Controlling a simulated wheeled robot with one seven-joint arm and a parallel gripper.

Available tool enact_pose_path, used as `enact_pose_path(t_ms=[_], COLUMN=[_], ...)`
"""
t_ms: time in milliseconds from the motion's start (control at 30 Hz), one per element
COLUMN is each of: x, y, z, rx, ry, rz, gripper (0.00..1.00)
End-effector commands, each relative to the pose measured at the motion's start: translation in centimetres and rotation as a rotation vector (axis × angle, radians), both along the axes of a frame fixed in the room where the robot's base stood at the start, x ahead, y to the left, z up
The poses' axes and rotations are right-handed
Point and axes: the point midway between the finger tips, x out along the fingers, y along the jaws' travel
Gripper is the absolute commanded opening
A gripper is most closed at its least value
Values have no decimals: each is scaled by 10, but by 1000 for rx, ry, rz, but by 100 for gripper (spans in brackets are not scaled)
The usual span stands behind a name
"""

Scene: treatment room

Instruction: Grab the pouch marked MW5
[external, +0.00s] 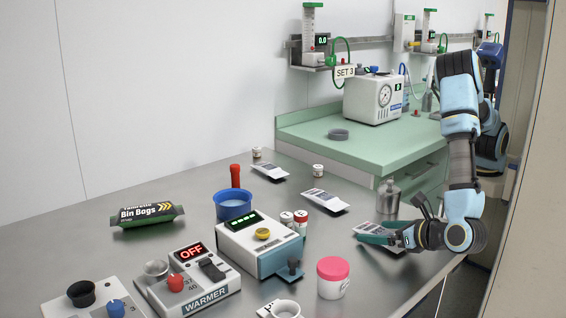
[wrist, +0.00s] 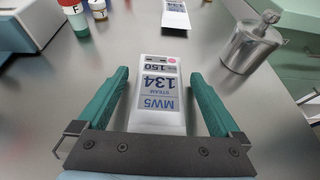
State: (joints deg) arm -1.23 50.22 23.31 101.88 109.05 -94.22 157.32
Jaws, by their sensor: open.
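The fingers are open, with a gap on each side of the pouch. In the external view my gripper (external: 374,234) is low at the table's right side, and the pouch (external: 388,227) shows partly behind the near finger. The pouch's near end is hidden by the gripper body in the wrist view.
Another white pouch (external: 326,200) lies farther along the table, and one more (external: 269,170) beyond it. A metal bottle (wrist: 250,45) stands close to the right of my gripper in the wrist view. A pink-lidded jar (external: 333,279) and a white device (external: 258,243) stand to the left.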

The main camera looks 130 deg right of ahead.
Motion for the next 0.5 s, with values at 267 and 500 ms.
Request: enact_pose_path(t_ms=[267, 500], x=[0, 0], y=[0, 0], z=[0, 0], rx=[0, 0], ry=[0, -1], rz=[1, 1], gripper=[89, 62])
